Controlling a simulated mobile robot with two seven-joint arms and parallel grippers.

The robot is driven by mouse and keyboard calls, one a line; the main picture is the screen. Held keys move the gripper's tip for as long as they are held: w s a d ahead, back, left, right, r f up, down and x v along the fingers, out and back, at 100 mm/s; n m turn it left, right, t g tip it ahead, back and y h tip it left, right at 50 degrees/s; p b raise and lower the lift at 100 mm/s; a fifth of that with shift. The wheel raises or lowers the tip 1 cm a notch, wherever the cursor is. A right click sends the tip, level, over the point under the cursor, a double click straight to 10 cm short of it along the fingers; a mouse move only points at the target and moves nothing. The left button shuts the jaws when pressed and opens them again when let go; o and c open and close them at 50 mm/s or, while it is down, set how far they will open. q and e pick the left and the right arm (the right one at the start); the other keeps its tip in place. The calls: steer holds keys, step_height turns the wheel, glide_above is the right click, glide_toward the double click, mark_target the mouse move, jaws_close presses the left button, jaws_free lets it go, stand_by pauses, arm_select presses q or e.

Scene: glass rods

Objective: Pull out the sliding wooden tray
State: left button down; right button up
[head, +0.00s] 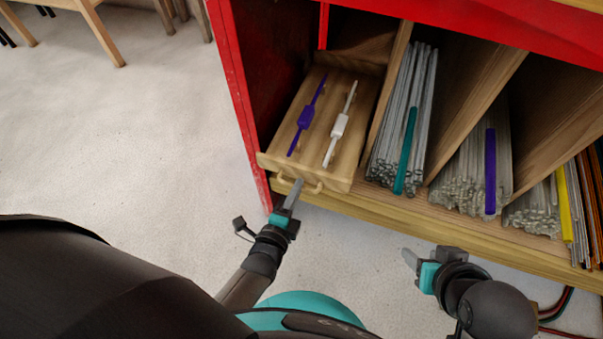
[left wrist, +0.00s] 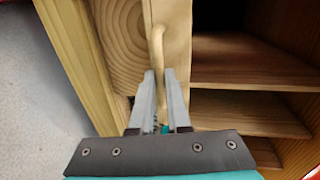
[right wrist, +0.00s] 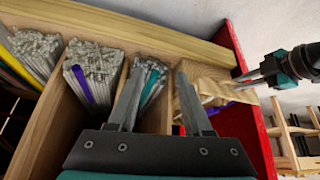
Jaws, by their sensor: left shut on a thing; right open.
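The sliding wooden tray (head: 347,172) sits in the left compartment of the red cabinet, its front edge at about the shelf's front edge. A purple tool (head: 306,116) and a white tool (head: 339,125) lie on it. A curved wooden handle (head: 313,187) is on its front. My left gripper (head: 295,190) is at the tray's front, shut on the handle, which shows between the fingers in the left wrist view (left wrist: 157,45). My right gripper (head: 410,258) is open and empty in front of the shelf, right of the tray; its spread fingers show in the right wrist view (right wrist: 158,95).
The red cabinet wall (head: 236,85) stands left of the tray. Wooden dividers separate it from clear glass rods (head: 411,100), with a teal rod (head: 405,150) and a purple rod (head: 490,170) among the bundles. Open pale floor (head: 120,130) lies left of the cabinet.

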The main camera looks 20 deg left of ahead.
arm_select(q)
steer(key=f+p+v, duration=0.3)
steer(key=v, duration=1.3)
steer(key=shift+s+f, duration=0.15)
steer(key=shift+s, duration=0.65)
arm_select(e)
steer(key=shift+s+d+f+g+h, duration=0.1)
steer(key=shift+s+d+f+g, duration=0.2)
steer(key=shift+f, duration=0.55)
steer(key=shift+s+d+f+g+h, duration=0.15)
steer(key=shift+f+g, duration=0.2)
steer(key=shift+f, duration=0.55)
steer(key=shift+s+d+f+g+h, duration=0.1)
steer(key=shift+s+d+f+g, duration=0.2)
steer(key=shift+f, duration=0.55)
arm_select(q)
steer(key=shift+d, duration=0.1)
arm_select(e)
steer(key=shift+w+a, duration=0.1)
arm_select(q)
steer(key=c, duration=0.9)
jaws_free()
